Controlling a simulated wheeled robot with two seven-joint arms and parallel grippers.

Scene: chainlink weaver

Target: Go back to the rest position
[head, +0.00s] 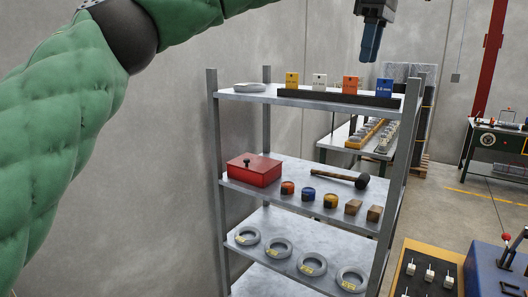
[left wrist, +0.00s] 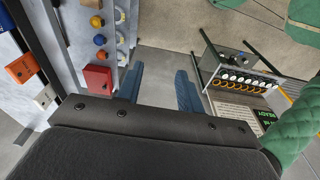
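My left gripper (head: 370,52) hangs high at the top of the head view, above and in front of the shelf's top board, with its blue fingers pointing down. In the left wrist view its two blue fingers (left wrist: 160,75) stand apart with nothing between them, so it is open and empty. My green padded left arm comes in from the left of the head view and leaves through the top edge. My right gripper is in neither view.
A metal shelf (head: 211,120) holds coloured tags (head: 351,86), a red box (head: 254,170), a mallet (head: 342,178) and grey rings (head: 311,264). A blue machine (head: 490,272) and a panel (head: 452,262) stand lower right. A wall is behind the shelf.

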